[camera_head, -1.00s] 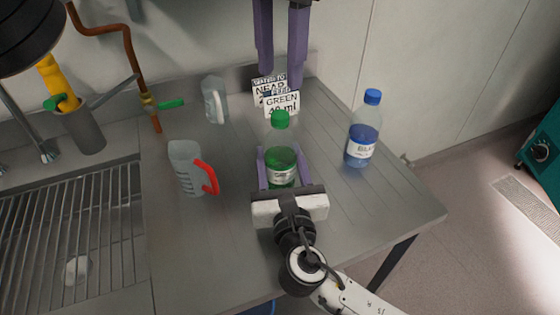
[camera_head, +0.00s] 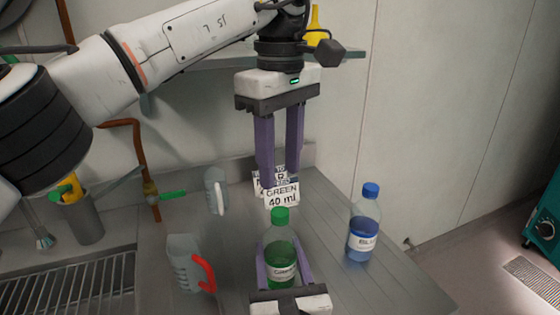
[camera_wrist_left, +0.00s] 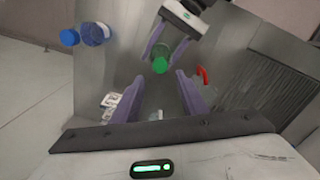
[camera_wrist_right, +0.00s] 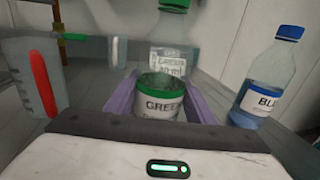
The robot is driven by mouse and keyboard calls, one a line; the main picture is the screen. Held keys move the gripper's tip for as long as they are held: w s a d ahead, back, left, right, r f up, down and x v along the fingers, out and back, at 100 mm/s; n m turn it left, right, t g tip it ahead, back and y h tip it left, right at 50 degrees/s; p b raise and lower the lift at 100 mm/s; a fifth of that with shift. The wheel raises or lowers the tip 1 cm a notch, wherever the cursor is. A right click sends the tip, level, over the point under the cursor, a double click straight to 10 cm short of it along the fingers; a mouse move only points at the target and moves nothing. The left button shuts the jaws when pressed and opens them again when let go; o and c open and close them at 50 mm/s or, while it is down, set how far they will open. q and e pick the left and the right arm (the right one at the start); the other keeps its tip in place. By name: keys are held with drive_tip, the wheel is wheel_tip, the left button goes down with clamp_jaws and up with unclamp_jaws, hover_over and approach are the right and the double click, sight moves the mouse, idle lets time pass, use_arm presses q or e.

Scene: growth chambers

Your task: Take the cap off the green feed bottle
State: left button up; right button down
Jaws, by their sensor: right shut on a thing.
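The green feed bottle (camera_head: 281,262) stands upright on the steel bench, clear with green liquid and a label. Its green cap (camera_head: 280,215) is on its neck. My right gripper (camera_head: 280,246) is shut on the bottle's body from the front; the right wrist view shows the bottle (camera_wrist_right: 160,105) between its fingers. My left gripper (camera_head: 279,182) points down above the cap, open and empty. In the left wrist view the cap (camera_wrist_left: 160,65) shows between and beyond its spread fingers, apart from them.
A blue bottle (camera_head: 363,232) with a blue cap stands to the right. A jug with a red handle (camera_head: 185,262) stands to the left, and another clear jug (camera_head: 216,190) behind. Label cards (camera_head: 282,196) stand behind the green bottle. A sink grid (camera_head: 75,288) is at left.

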sight(280, 211)
use_arm(q)
drive_tip(key=m, duration=1.3)
drive_tip(key=shift+m, duration=0.4)
drive_tip(key=shift+f+m, duration=0.3)
drive_tip(key=shift+f, duration=3.75)
